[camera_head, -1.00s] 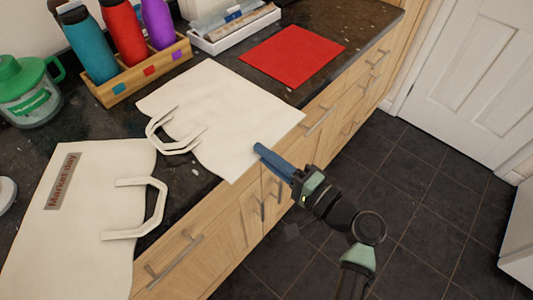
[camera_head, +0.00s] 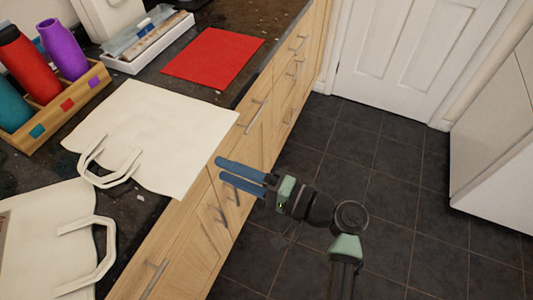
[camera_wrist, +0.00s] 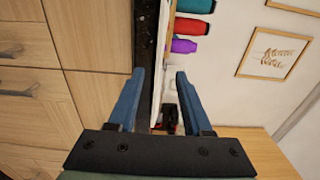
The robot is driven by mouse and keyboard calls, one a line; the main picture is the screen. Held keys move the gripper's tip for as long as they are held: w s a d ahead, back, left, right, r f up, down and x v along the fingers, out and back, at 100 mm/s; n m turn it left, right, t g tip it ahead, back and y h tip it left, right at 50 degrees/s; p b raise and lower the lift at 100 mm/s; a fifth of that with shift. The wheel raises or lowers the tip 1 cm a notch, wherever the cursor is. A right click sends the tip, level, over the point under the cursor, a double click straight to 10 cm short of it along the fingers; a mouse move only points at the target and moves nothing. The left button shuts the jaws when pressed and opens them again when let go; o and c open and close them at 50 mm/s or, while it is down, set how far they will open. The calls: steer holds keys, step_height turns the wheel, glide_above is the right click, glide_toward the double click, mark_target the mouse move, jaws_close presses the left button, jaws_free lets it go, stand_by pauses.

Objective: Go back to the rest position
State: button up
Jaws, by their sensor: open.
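My gripper (camera_head: 230,178) is open and empty in the head view. Its two blue fingers point left, over the floor just in front of the counter's edge and cabinet fronts. In the wrist view the two blue fingers of my gripper (camera_wrist: 158,95) stand apart, with the counter edge (camera_wrist: 146,40) seen end-on between and beyond them. A cream tote bag (camera_head: 160,125) lies flat on the counter left of the fingers, apart from them.
A second tote bag (camera_head: 35,240), a red mat (camera_head: 213,59), a wooden bottle crate (camera_head: 75,112) and a white tray (camera_head: 150,50) are on the dark counter. Wooden cabinets (camera_head: 265,130) line its front. Tiled floor (camera_head: 400,190) is clear to the right, before a white door (camera_head: 395,50).

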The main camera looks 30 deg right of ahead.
steer(key=v, duration=0.8)
steer(key=shift+s, duration=0.1)
steer(key=w+a+r+n+t+h+p, duration=0.1)
steer(key=w+a+r+n+h+p, duration=0.1)
steer(key=w+r, duration=0.5)
steer(key=w+a+r+n+h+p, duration=0.2)
steer(key=w+r+n+h, duration=0.1)
steer(key=r, duration=0.8)
steer(key=w+a+r+n+t+h+p, duration=0.1)
steer(key=w+r+n+h+p, duration=0.15)
steer(key=w+r, duration=0.45)
steer(key=s+a+r+n+t+h+p, duration=0.1)
steer(key=s+a+r+t, duration=0.15)
steer(key=r, duration=0.75)
steer(key=s+a+r+n+t+p, duration=0.1)
steer(key=a+r+t+p, duration=0.15)
steer(key=r, duration=0.75)
steer(key=s+a+r+t+h, duration=0.1)
steer(key=s+a+r+t, duration=0.1)
steer(key=s+r, duration=0.3)
steer(key=s+a+r+n+t+h+p, duration=0.1)
steer(key=s+a+r+t, duration=0.2)
steer(key=s+r, duration=0.3)
step_height(320, 180, up, 5)
steer(key=shift+s+a+r+t, duration=0.25)
steer(key=shift+t, duration=0.05)
steer(key=shift+n, duration=0.25)
